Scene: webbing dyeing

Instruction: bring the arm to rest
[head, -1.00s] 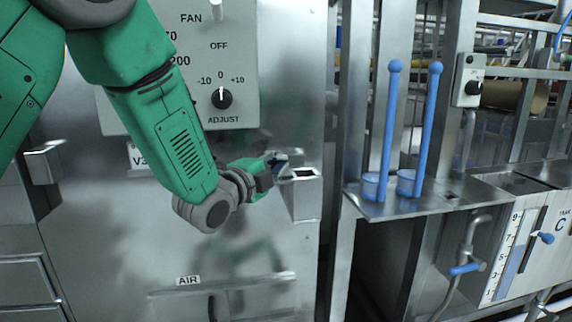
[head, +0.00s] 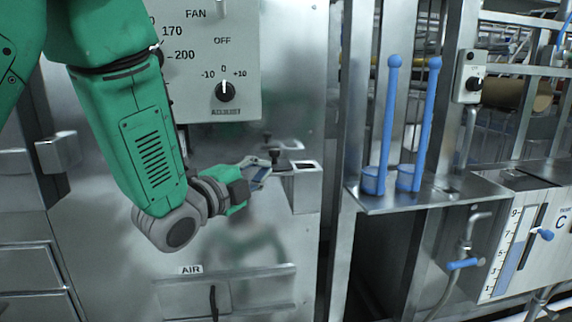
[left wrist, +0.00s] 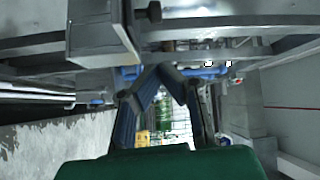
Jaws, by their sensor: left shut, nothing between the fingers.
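My left arm comes in from the upper left in the head view and bends at a grey joint. My left gripper (head: 262,174) is in front of the steel machine panel, just left of a small open-topped metal box (head: 307,188). Its fingers are shut and empty. In the left wrist view the gripper (left wrist: 165,72) has its fingertips together, with nothing between them. A metal block with a dark knob shows above the fingers there. Whether the fingers touch the box cannot be told. My right gripper is not in view.
A control panel (head: 215,60) with an ADJUST knob (head: 225,91) is above the gripper. The AIR damper plate (head: 250,291) is below. Right of the machine, two blue ladles (head: 384,125) (head: 425,125) stand on a steel shelf (head: 430,198). A blue-handled tap (head: 464,265) is below it.

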